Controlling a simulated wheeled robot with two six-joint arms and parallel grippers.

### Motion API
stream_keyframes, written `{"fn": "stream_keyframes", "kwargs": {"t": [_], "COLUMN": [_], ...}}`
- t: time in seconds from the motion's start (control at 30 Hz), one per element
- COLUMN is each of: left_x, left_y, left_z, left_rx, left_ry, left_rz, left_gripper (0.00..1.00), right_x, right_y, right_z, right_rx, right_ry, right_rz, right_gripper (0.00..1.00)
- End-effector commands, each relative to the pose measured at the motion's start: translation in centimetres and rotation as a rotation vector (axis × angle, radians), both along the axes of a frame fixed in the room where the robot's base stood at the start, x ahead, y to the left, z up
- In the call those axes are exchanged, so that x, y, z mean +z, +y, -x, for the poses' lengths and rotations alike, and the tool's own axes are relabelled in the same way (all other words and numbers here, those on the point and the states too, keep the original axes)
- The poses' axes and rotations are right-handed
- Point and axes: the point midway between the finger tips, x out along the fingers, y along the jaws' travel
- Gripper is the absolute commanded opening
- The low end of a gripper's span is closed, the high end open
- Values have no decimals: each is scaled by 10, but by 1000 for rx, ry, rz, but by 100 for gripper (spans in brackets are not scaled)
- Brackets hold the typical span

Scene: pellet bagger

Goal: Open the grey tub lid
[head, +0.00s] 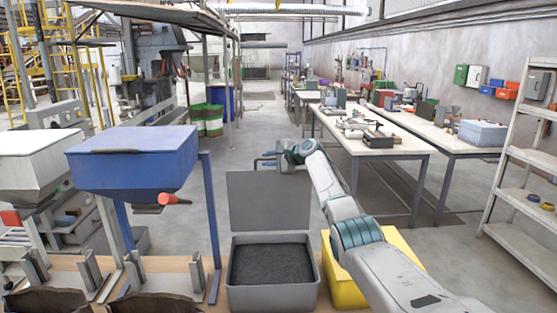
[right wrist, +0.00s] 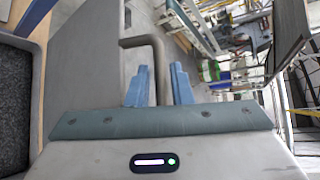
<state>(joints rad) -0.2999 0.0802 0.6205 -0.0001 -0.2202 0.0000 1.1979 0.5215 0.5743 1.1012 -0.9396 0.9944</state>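The grey tub (head: 233,298) stands open, with dark granular material inside. Its flat grey lid (head: 268,215) stands raised, close to upright, at the tub's back edge; it fills part of the left of the right wrist view (right wrist: 85,60). A bent bar handle (right wrist: 135,41) sticks out from the lid's edge. In the head view, my right gripper (head: 268,160) is at the lid's top right. My left gripper is not in view.
A blue hopper (head: 135,160) with an orange-red knob stands left of the tub. A yellow bin (head: 343,285) is right of the tub, partly behind my right arm. Workbenches (head: 385,145) and a shelf rack (head: 520,170) stand farther right. Floor behind the lid is clear.

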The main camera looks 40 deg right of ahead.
Motion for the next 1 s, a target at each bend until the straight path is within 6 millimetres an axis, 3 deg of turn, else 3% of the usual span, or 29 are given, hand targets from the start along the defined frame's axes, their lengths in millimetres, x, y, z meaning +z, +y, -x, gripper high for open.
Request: {"fn": "stream_keyframes", "kwargs": {"t": [0.23,0.63,1.0], "left_x": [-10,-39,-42], "left_y": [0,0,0], "left_z": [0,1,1], "left_rx": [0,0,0], "left_ry": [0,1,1], "left_rz": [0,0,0], "left_gripper": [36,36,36], "right_x": [5,25,33], "right_y": [-7,-26,-28], "right_z": [23,80,93], "right_rx": [0,-1,0], "right_ry": [0,2,4], "right_rz": [5,4,0], "right_gripper": [20,20,20]}}
